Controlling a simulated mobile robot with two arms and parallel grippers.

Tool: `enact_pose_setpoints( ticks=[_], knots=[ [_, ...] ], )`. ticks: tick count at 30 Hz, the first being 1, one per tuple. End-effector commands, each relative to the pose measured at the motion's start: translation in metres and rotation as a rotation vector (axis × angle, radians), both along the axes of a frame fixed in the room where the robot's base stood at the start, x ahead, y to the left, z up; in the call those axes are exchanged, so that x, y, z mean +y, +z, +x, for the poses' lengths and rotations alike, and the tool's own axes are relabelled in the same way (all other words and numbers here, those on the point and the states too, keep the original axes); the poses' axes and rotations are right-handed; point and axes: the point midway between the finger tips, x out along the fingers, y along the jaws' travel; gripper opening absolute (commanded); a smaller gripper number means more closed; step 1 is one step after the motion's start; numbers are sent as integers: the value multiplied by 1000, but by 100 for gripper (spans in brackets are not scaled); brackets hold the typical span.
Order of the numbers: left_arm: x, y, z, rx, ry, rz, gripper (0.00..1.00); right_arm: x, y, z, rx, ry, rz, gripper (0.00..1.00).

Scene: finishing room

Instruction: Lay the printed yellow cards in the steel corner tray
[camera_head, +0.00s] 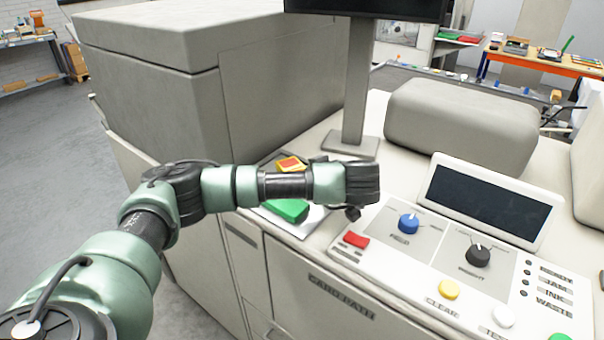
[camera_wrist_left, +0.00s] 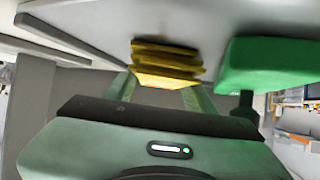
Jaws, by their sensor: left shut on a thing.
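My left gripper (camera_wrist_left: 163,85) is shut on a small stack of yellow cards (camera_wrist_left: 166,62), seen between its fingers in the wrist view. The stack's edges are uneven. In the head view my left arm crosses the machine's work surface and hides the fingers and the held stack. A card with a red and yellow face (camera_head: 290,163) shows just behind the arm. A pale flat tray-like plate (camera_head: 306,228) shows in front of the arm; its far part is hidden, and I cannot tell for sure that it is the steel corner tray. My right gripper is not in view.
A green block (camera_head: 287,210) lies on the plate beside the arm and shows close to the right finger in the wrist view (camera_wrist_left: 268,65). A control panel (camera_head: 440,262) with knobs and buttons stands to the right. A monitor post (camera_head: 357,95) rises behind the arm.

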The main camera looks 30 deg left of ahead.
Motion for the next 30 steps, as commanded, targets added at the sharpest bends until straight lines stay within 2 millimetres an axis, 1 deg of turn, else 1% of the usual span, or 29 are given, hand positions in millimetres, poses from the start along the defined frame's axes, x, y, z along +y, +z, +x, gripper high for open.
enact_pose_setpoints(
  ticks=[3, 4, 5, 6, 7, 15, 18, 23, 26, 30],
  knots=[
    [0, -2, 0, -1, 0, 0, 0, 0, -2, 0, 0, 0, 0, 36],
    [0, -2, 0, -1, 0, 0, 57, 0, -2, 0, 0, 0, 0, 36],
    [0, -2, 0, -1, 0, 0, 65, 0, -2, 0, 0, 0, 0, 36],
    [0, -2, 0, -1, 0, 0, 76, 0, -1, 0, 1, 0, 0, 36],
    [0, -2, 0, -1, 0, 0, 80, 0, -1, 0, 1, 0, 0, 36],
    [0, -3, 0, 0, 0, 0, 80, 0, -1, 0, 0, 0, 0, 36],
    [-2, 0, -1, 0, -1, 0, 80, 0, 2, 0, 0, 0, 0, 36],
    [-13, 12, -5, -1, -5, 1, 80, 1, 17, 0, 0, 0, 1, 36],
    [-23, 21, -10, -2, -4, 3, 80, 1, 30, 0, -1, 0, 1, 36],
    [-38, 27, -17, -2, -7, 1, 80, 2, 42, 0, -1, 0, 2, 36]
  ],
)
